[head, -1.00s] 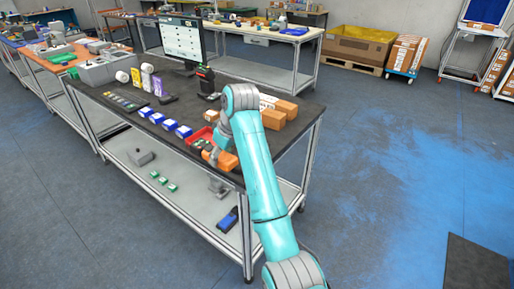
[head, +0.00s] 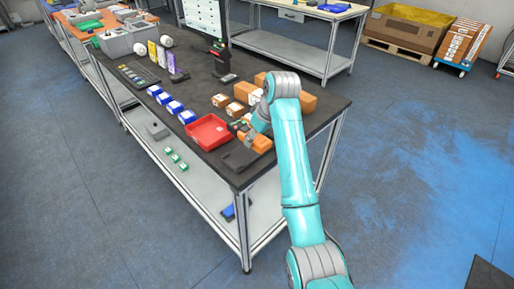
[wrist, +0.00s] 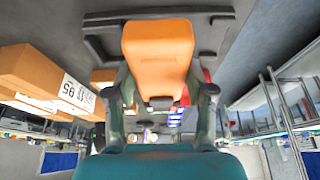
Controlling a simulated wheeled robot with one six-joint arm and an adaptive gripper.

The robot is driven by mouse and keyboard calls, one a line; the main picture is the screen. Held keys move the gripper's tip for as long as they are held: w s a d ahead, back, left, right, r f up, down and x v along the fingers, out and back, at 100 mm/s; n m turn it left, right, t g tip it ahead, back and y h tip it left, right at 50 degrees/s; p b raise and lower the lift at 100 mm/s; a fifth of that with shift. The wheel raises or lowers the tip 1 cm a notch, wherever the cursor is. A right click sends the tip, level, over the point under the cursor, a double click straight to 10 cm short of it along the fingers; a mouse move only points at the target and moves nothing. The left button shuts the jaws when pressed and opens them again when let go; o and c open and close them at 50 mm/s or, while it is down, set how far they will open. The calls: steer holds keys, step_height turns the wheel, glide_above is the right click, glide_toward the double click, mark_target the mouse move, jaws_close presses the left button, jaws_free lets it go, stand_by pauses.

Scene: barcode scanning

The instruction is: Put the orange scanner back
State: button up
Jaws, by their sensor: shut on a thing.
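The orange scanner (head: 262,144) is in my gripper (head: 250,133) over the near end of the black worktop. In the wrist view the orange scanner (wrist: 158,50) fills the upper middle, between the two fingers of my gripper (wrist: 165,98), which are shut on it. A flat dark holder (head: 240,159) lies on the worktop near the front corner, just left of and below the scanner. In the wrist view a dark raised shape (wrist: 105,42) shows behind the scanner. Whether scanner and holder touch, I cannot tell.
A red tray (head: 208,133) stands left of my gripper. Cardboard boxes (head: 308,101) lie behind my arm; one with a label (wrist: 45,80) is close on the left in the wrist view. Blue-and-white boxes (head: 174,107) line the worktop's left edge.

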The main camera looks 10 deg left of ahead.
mark_target(256, 156)
steer(key=shift+a+f, duration=0.1)
steer(key=shift+f, duration=2.5)
steer(key=o, duration=1.1)
steer(key=shift+f, duration=0.1)
steer(key=shift+c, duration=0.2)
steer(key=v, duration=1.2)
